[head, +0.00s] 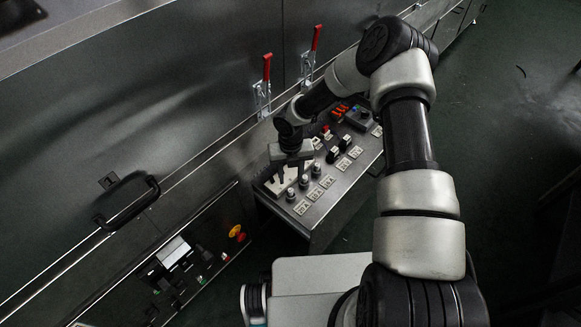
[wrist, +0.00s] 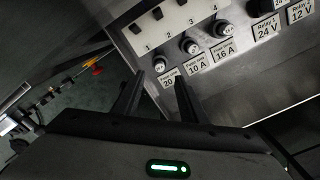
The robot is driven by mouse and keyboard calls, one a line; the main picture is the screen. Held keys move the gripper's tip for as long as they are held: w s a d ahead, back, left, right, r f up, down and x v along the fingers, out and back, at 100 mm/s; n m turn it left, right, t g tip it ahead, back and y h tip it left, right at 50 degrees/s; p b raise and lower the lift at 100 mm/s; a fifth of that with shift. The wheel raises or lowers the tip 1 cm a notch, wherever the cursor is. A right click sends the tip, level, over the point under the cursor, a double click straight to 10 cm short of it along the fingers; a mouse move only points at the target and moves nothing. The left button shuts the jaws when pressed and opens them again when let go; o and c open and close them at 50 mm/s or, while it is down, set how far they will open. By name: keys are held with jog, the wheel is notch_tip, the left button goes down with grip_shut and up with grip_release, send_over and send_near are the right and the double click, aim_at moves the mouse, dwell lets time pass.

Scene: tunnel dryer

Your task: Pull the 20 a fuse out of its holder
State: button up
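The 20 A fuse is a small dark knob with a light base (wrist: 160,65), above its label (wrist: 169,81) in the wrist view. In the head view the fuse (head: 291,195) stands at the near end of a row of knobs on the sloped panel. My gripper (wrist: 158,80) is open and empty, its two dark fingers pointing at the panel. In the wrist view the fuse shows between and just beyond the fingertips, seemingly untouched. In the head view my gripper (head: 288,172) is over the panel's left part; its fingertips are hard to make out there.
The 10 A fuse (wrist: 190,46) and 16 A fuse (wrist: 221,28) stand close beside it. A white strip of numbered switches (wrist: 160,20) lies behind the fuses. Red-handled clamps (head: 266,75) rise behind the panel. A lower panel has a red-yellow knob (head: 237,233).

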aim_at(290, 190)
notch_tip(290, 190, down, 8)
jog(key=shift+f+b, duration=0.1)
jog(key=shift+b, duration=0.7)
grip_shut()
